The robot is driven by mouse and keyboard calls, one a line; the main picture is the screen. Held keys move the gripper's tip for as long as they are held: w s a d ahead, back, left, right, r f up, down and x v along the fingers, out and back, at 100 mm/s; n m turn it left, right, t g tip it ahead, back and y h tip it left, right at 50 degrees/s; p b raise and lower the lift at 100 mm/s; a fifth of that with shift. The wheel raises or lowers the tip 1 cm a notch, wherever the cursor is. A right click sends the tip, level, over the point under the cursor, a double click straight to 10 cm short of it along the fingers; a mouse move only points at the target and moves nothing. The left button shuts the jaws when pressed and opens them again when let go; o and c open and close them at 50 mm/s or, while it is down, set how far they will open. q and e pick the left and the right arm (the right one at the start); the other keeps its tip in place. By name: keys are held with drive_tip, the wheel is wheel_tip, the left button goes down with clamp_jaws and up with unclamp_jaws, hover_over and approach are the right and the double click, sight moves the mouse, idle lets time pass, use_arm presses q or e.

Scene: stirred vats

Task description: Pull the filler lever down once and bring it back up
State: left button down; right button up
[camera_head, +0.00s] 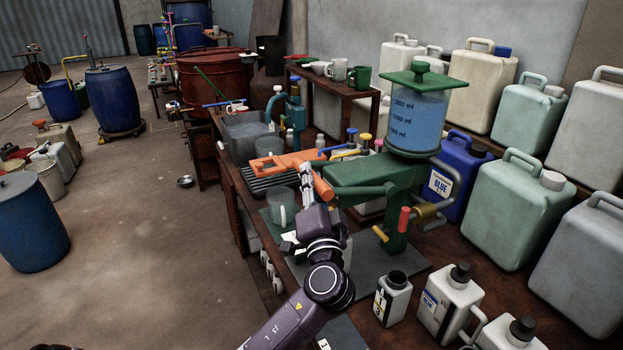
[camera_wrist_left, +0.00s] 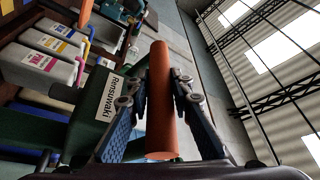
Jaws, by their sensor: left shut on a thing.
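The filler is a green machine (camera_head: 365,178) with a clear measuring cylinder (camera_head: 415,115) of blue liquid on top. Its lever handle, an orange cylinder (camera_head: 323,187), points out towards the left; it fills the middle of the left wrist view (camera_wrist_left: 161,105). My left gripper (camera_head: 309,183) is shut on this orange handle, with one finger on each side of it in the left wrist view (camera_wrist_left: 160,95). The green body with a white name label (camera_wrist_left: 112,97) lies just beside the fingers there. My right gripper is not in view.
A translucent mug (camera_head: 283,208) stands near the filler, left of my gripper. A red handle (camera_head: 404,220) is on the filler's near side. Large jugs (camera_head: 515,210) crowd the right, and small white bottles (camera_head: 447,300) stand in front.

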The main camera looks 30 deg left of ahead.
use_arm(q)
drive_tip(key=shift+w+r+m+p, duration=0.1)
drive_tip(key=shift+r+m+p, duration=0.2)
drive_tip(key=shift+r+p, duration=0.35)
drive_tip(key=w+d+r+m+h+p, duration=0.2)
drive_tip(key=w+d+r+m+p, duration=0.2)
drive_tip(key=w+r+p, duration=0.3)
drive_tip(key=shift+w+d+r+m+g+p, duration=0.35)
drive_tip(key=shift+r+m+p, duration=0.35)
drive_tip(key=shift+r+p, duration=1.7)
drive_tip(key=shift+f+p, duration=0.6)
drive_tip(key=c, duration=1.9)
unclamp_jaws()
drive_tip(key=shift+a, duration=0.1)
drive_tip(key=shift+o, duration=0.9)
drive_tip(key=shift+f, duration=0.1)
drive_tip(key=shift+s, duration=0.1)
